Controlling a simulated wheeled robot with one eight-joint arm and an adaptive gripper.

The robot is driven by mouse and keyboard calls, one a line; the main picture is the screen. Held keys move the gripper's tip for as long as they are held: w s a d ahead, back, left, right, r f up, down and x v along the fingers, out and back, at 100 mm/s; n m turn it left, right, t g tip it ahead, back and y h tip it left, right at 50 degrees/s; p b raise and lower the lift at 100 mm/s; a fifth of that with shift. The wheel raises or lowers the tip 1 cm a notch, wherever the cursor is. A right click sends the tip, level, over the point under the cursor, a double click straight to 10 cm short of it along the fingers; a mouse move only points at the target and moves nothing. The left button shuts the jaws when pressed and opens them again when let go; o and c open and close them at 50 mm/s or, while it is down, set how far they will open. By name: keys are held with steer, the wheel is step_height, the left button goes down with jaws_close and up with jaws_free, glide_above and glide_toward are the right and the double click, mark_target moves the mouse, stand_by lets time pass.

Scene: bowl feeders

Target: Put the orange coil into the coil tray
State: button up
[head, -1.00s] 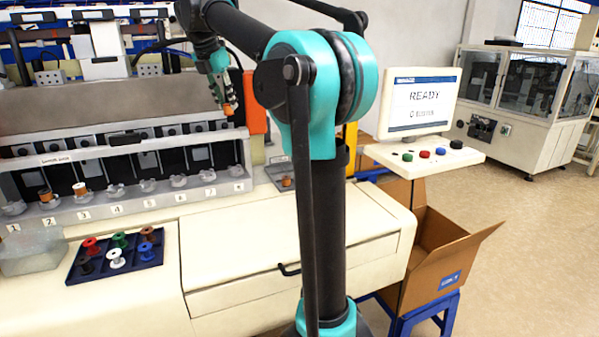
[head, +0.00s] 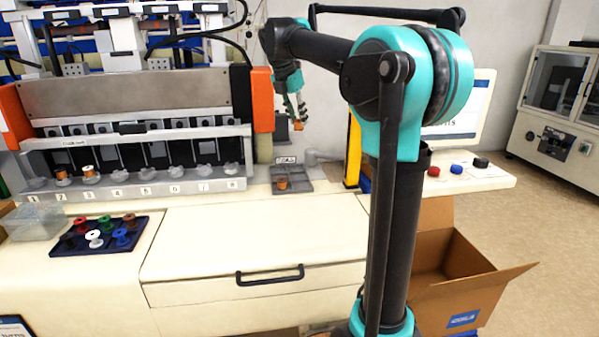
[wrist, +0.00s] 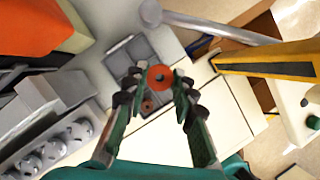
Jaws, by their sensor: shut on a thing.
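My gripper (head: 298,118) is shut on an orange coil (head: 298,126) and holds it in the air above the coil tray. In the wrist view the coil (wrist: 160,77) sits between the fingertips, its round end with a dark centre facing the camera. The grey coil tray (head: 304,186) lies on the cream worktop, right of the machine, with a label at its back. It also shows below the gripper in the wrist view (wrist: 118,60). Another copper-coloured coil (head: 282,184) lies in the tray's left part. The rest of the tray looks empty.
The orange machine end (head: 263,100) stands left of the gripper, a yellow-and-black post (head: 353,150) right of the tray. A row of numbered holders with two coils (head: 88,171) runs along the machine. A dark tray of coloured spools (head: 70,246) lies at left.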

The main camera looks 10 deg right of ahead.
step_height(320, 180, down, 17)
steer(key=shift+f, duration=0.15)
stand_by(0.4)
steer(key=shift+f, duration=0.15)
steer(key=o, duration=0.9)
steer(key=v, duration=1.2)
steer(key=shift+r, duration=0.2)
